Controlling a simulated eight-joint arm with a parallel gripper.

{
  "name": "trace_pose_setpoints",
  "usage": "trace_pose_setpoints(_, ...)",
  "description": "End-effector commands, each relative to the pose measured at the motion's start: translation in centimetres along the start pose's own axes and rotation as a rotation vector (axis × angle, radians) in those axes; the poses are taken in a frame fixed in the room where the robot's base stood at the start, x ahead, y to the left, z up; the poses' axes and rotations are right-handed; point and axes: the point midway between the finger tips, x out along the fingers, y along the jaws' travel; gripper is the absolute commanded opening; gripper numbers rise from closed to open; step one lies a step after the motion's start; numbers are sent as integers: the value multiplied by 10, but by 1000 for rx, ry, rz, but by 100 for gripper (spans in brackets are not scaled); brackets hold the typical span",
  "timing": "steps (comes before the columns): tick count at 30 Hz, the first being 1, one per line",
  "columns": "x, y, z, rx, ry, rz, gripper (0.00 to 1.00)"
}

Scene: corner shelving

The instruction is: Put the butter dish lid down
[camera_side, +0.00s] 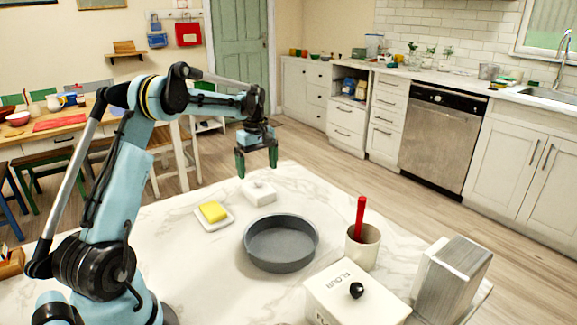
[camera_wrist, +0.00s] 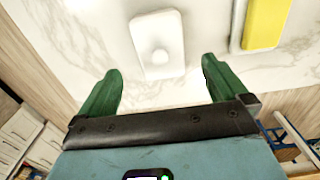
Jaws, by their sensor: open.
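The white butter dish lid (camera_side: 259,193) with a small knob rests on the marble counter, behind the grey round pan. It also shows in the wrist view (camera_wrist: 157,34), ahead of my fingers. The butter dish (camera_side: 214,222) is a white tray with a yellow block of butter (camera_side: 212,211) on it, uncovered, just left of and nearer than the lid. In the wrist view the butter (camera_wrist: 265,22) is at the upper right. My gripper (camera_side: 257,168) has green fingers spread wide, empty, above the lid and apart from it. The fingers (camera_wrist: 160,85) show nothing between them in the wrist view.
A grey round pan (camera_side: 281,247) stands in front of the lid. A cream crock (camera_side: 364,249) with a red handle, a white flour box (camera_side: 352,300) and a metal block (camera_side: 452,275) stand to the right. The counter's far edge lies just behind the lid.

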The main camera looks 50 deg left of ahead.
Motion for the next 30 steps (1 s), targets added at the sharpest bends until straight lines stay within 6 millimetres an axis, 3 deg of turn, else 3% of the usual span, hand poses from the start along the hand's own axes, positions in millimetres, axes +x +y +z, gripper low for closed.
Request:
trace_pose_setpoints(6,-34,0,0,0,0,0,100)
trace_pose_setpoints(14,-52,1,10,40,8,12,100)
trace_pose_setpoints(17,-64,2,32,130,28,40,100)
trace_pose_setpoints(23,-92,-6,98,419,99,131,100)
trace_pose_setpoints(30,-106,-35,174,776,199,242,100)
